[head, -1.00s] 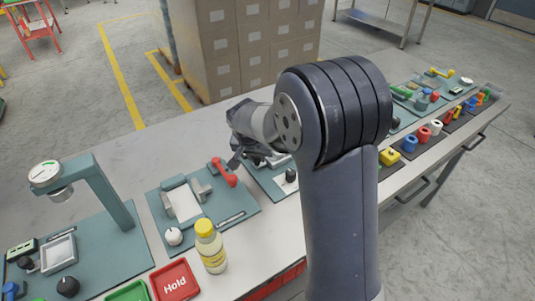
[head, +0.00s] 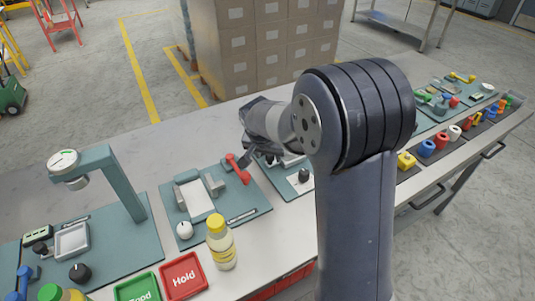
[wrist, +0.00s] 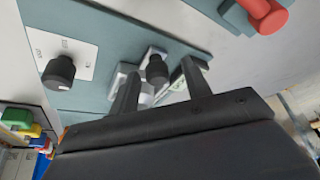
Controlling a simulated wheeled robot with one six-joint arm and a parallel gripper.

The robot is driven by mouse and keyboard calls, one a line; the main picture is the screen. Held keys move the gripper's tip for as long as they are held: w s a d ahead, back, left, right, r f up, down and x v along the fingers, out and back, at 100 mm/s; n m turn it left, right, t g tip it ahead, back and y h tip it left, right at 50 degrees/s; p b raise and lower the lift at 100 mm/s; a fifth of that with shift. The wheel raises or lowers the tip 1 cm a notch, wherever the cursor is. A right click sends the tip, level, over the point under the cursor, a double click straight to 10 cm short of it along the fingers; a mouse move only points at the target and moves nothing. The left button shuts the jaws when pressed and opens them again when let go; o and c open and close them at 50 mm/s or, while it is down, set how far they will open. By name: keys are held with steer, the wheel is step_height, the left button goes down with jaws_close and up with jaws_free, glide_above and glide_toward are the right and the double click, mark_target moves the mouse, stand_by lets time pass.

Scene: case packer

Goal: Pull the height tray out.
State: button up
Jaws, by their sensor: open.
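My gripper (wrist: 162,78) is open. In the wrist view its two dark fingers stand apart, with a black knob (wrist: 157,69) on pale grey metal parts showing between and beyond them; I cannot tell whether they touch it. In the head view my gripper (head: 249,152) hangs over the teal board right of the red handle (head: 238,168), its fingertips mostly hidden. No part is clearly marked as the height tray. A small grey square tray (head: 72,241) lies on the left board, near a teal gauge stand (head: 122,185) with a round dial.
A black knob (wrist: 62,70) on a white panel is left of my fingers, and a red handle (wrist: 268,14) is at upper right. A yellow-capped bottle (head: 221,246) and red "Hold" tray (head: 184,277) stand at the front. Stacked cartons (head: 260,45) stand behind the bench.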

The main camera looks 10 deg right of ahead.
steer(key=v, duration=1)
steer(key=shift+s+r, duration=0.2)
steer(key=shift+r, duration=0.1)
steer(key=shift+a+f, duration=0.1)
steer(key=x, duration=1)
steer(key=shift+w+d+f, duration=0.2)
steer(key=shift+f, duration=0.1)
steer(key=shift+w+d, duration=0.2)
steer(key=shift+d, duration=0.15)
